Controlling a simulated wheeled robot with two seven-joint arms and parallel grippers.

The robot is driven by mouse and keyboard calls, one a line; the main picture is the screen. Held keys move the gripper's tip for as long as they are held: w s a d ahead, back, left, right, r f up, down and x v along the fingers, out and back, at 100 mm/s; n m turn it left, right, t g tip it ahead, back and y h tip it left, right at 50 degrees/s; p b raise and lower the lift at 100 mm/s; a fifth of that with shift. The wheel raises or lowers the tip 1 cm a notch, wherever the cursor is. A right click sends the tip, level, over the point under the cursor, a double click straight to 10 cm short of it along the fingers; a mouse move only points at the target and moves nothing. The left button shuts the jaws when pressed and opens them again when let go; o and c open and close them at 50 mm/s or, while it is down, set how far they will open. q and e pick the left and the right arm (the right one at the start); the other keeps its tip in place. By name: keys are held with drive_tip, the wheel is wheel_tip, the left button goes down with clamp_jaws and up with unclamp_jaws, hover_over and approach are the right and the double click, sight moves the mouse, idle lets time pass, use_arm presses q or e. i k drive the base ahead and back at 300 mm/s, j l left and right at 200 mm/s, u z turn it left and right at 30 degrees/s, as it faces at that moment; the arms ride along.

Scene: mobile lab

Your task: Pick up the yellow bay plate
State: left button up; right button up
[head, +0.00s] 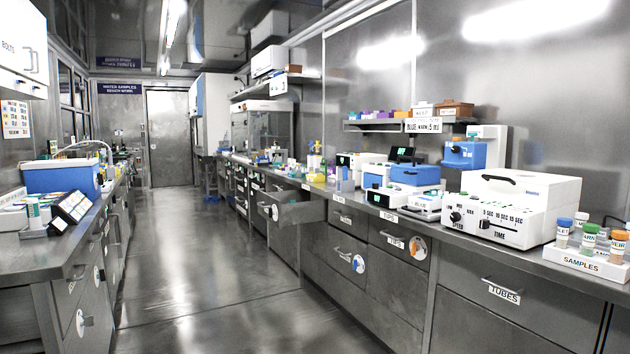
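I cannot make out a yellow bay plate for certain. Small yellow items (315,161) stand far down the right counter, too small to tell what they are. A drawer (291,207) in the right cabinets stands pulled out below that stretch of counter. What lies inside it is too small to tell. Neither of my grippers is in view.
The right counter carries a blue-lidded device (415,174), a large white device with knobs (513,205) and a SAMPLES rack (588,262) with capped vials. A blue box (62,177) sits on the left counter. The aisle floor (200,260) between is clear.

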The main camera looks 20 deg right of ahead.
sight(312, 177)
drive_tip(key=i+z, duration=0.15)
drive_tip(key=i, duration=2)
drive_tip(key=i+j+z, duration=0.1)
drive_tip(key=i+z, duration=0.25)
drive_tip(key=i+j+z, duration=0.15)
drive_tip(key=i+z, duration=0.15)
drive_tip(key=i+j+z, duration=0.35)
drive_tip(key=i+l, duration=0.05)
drive_tip(key=i, duration=0.05)
